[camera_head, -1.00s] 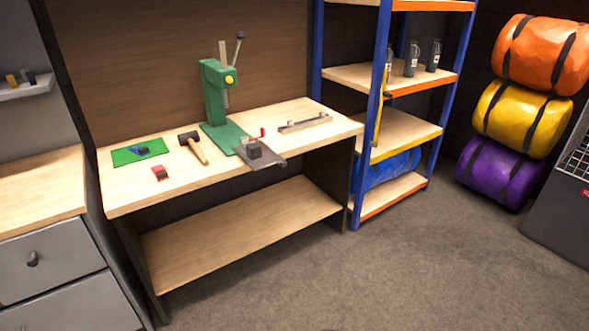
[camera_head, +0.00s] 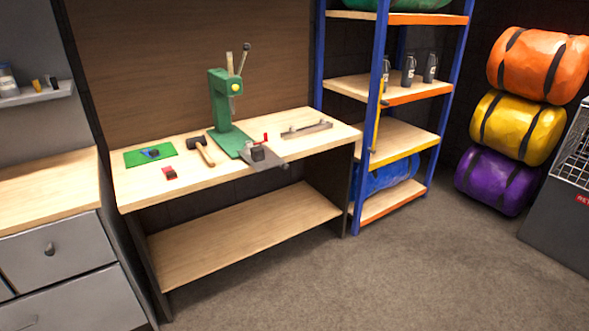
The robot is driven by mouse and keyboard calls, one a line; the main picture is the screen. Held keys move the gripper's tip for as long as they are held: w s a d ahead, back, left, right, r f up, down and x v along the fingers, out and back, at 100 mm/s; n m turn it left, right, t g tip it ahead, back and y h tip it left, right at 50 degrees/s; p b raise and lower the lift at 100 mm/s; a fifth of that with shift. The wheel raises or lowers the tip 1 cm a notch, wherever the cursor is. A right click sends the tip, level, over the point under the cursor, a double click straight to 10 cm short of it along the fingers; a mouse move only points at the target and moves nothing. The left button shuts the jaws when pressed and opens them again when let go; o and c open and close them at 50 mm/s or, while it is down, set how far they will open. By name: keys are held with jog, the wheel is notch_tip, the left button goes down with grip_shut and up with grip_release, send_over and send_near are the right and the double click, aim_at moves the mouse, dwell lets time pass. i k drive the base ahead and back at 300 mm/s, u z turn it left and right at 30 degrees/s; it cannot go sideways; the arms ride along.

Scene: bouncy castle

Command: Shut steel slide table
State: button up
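The steel slide table (camera_head: 270,164) is a flat grey plate at the foot of a green press (camera_head: 221,103) on the wooden workbench (camera_head: 215,186). Its front end sticks out past the bench's front edge. A dark round block (camera_head: 257,153) sits on the plate, with a small red-tipped part (camera_head: 265,137) just behind it. My gripper is not in view, and no part of my arm shows.
On the bench lie a mallet (camera_head: 203,151), a red block (camera_head: 169,173), a green mat (camera_head: 150,154) and a metal bar (camera_head: 306,130). Blue-orange shelving (camera_head: 395,150) stands right of the bench, a grey drawer cabinet (camera_head: 60,255) left. The carpet floor (camera_head: 370,280) in front is clear.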

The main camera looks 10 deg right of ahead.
aim_at(260, 158)
jog(key=u, duration=0.15)
jog(key=i, duration=0.95)
jog(key=u, duration=4.95)
jog(key=i, duration=0.15)
jog(key=z, duration=3.15)
